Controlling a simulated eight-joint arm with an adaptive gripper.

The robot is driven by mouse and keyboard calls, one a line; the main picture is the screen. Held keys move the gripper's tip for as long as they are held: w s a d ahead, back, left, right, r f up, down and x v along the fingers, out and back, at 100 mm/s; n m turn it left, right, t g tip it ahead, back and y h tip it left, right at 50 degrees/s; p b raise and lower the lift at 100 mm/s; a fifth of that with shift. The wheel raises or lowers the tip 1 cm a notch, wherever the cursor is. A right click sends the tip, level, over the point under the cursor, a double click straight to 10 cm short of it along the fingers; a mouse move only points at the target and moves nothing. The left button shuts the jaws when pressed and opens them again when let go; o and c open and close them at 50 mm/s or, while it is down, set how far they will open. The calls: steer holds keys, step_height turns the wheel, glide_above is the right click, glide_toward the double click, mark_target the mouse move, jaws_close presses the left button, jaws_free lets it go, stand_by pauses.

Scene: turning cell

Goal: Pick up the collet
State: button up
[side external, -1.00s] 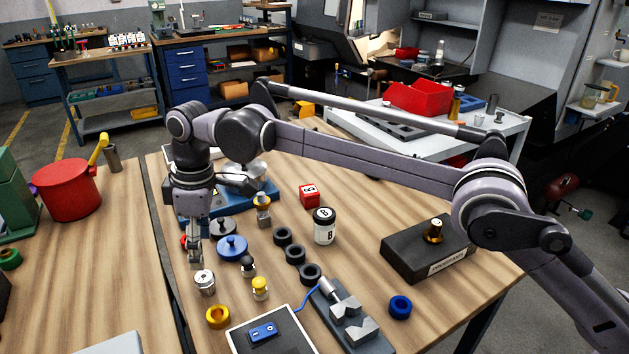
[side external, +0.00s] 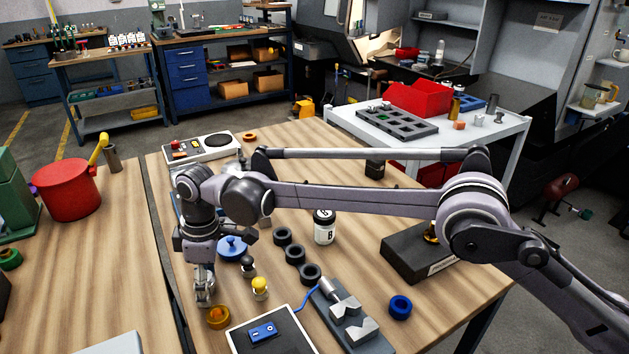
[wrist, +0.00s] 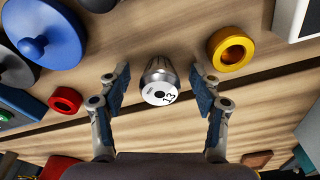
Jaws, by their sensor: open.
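The collet (wrist: 159,82) is a silver, tapered piece with a white face marked 13, standing on the wooden bench in the wrist view. My gripper (wrist: 160,88) is open, with one finger on each side of the collet and a visible gap on both sides. In the side view my gripper (side external: 204,296) is low over the bench at the collet's place, just left of a yellow ring. The collet is mostly hidden behind the fingers there.
The yellow ring (side external: 218,317) stands close to my gripper; it also shows in the wrist view (wrist: 231,49). A blue knobbed disc (side external: 233,248), a yellow-topped piece (side external: 260,287) and several black rings (side external: 295,255) stand nearby. A red ring (wrist: 65,100) lies left of the fingers.

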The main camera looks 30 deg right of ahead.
steer(key=shift+c, duration=0.3)
jaws_close()
steer(key=shift+r, duration=0.15)
